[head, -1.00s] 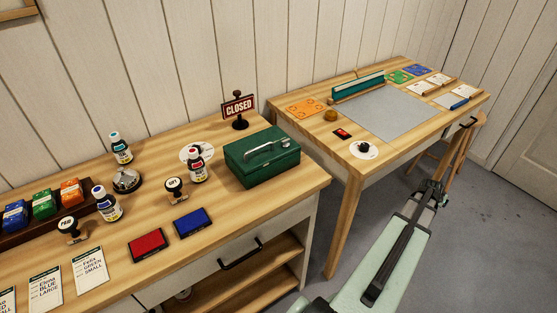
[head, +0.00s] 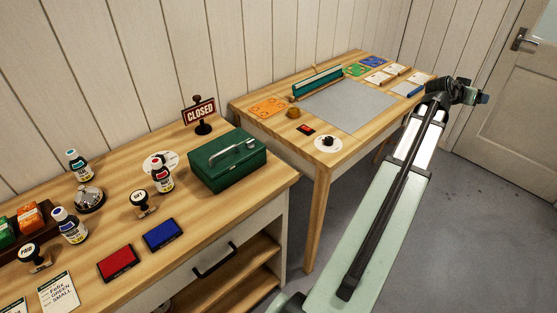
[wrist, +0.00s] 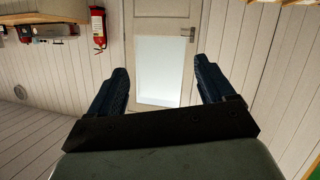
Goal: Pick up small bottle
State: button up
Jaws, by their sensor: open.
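Three small bottles with white labels stand upright on the near wooden desk in the head view: a teal-capped bottle (head: 79,166) at the back left, a red-capped bottle (head: 162,176) on a white round dish (head: 155,159) or just in front of it, and a blue-capped bottle (head: 70,226) at the left. My gripper (head: 472,93) is far from all of them, up at the right beyond the second table. In the wrist view my gripper (wrist: 164,85) has its two dark fingers wide apart with nothing between them. No bottle shows there.
A green metal box (head: 228,162) and a CLOSED sign (head: 200,112) stand at the near desk's right end. Red (head: 118,263) and blue (head: 159,234) ink pads, stamps (head: 141,204) and a bell (head: 89,198) surround the bottles. A fire extinguisher (wrist: 98,25) hangs beside the door (wrist: 165,25).

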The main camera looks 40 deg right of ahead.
jog(key=w+a+r+n, duration=0.2)
jog(key=w+a+r, duration=0.5)
jog(key=w+r, duration=0.45)
jog(key=w+a+f+n+t+y, duration=0.3)
jog(key=w+a+n, duration=0.2)
jog(key=w+a, duration=0.9)
jog(key=w+a+f+n+t+y, duration=0.3)
jog(key=w+a+f+n, duration=0.1)
jog(key=w+a, duration=0.95)
jog(key=n+g+y, duration=0.2)
jog(key=n+y, duration=0.7)
jog(key=n, duration=0.7)
send_near(158, 169)
jog(key=shift+t, duration=0.3)
jog(key=shift+w+a+f, duration=0.1)
jog(key=shift+w+f, duration=0.25)
jog(key=shift+f, duration=1.5)
jog(key=shift+w+a+f, duration=0.1)
jog(key=shift+w+f, duration=0.2)
jog(key=shift+f, duration=1.55)
jog(key=shift+w+a+f, duration=0.15)
jog(key=shift+w+f, duration=0.2)
jog(key=shift+f, duration=1.45)
